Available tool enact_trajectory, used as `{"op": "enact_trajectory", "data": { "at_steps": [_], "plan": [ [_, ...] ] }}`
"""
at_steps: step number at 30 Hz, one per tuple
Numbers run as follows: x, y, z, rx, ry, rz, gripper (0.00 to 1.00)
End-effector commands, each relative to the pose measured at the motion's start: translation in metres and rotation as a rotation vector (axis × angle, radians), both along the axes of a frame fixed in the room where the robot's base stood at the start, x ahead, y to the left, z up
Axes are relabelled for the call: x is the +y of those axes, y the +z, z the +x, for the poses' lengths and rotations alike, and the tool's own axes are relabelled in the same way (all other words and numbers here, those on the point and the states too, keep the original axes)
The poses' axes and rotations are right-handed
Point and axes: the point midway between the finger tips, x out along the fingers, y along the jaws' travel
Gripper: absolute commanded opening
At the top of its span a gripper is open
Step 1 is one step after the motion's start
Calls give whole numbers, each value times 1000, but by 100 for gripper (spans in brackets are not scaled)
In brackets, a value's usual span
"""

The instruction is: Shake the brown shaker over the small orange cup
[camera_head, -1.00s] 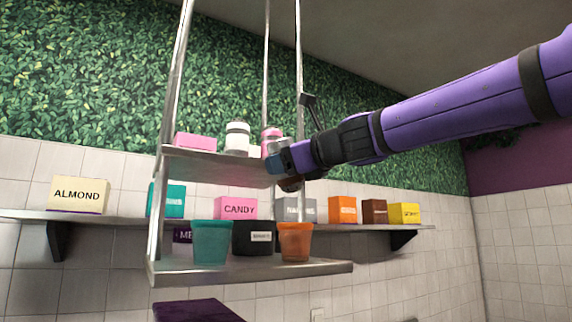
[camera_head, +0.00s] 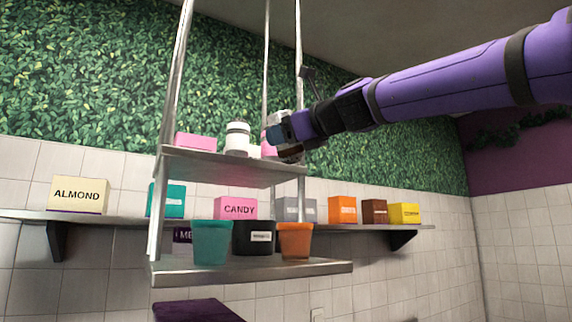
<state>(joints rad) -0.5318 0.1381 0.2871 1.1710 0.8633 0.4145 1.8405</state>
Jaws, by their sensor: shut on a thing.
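The small orange cup (camera_head: 295,241) stands upright at the right end of the lower hanging shelf. My gripper (camera_head: 281,138) is high above it, by the right end of the upper shelf. It is shut on a mostly hidden thing; a dark brown part (camera_head: 291,155) shows under the fingers, which I take to be the brown shaker. The thing's exact tilt is hard to tell. A clear gap of air lies between it and the cup. The inside of the cup is not visible.
On the lower shelf (camera_head: 250,272), a teal cup (camera_head: 212,243) and a black tub (camera_head: 253,238) stand left of the orange cup. The upper shelf (camera_head: 215,170) holds a white jar (camera_head: 237,138) and a pink box (camera_head: 196,140). Metal posts hold the shelves. Labelled boxes line a wall shelf behind.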

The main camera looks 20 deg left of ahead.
Motion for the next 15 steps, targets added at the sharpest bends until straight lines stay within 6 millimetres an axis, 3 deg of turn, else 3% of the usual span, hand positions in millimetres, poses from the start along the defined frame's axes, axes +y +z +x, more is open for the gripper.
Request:
{"op": "enact_trajectory", "data": {
  "at_steps": [15],
  "plan": [
    [0,18,0,0,-1,0,31]
  ]
}}
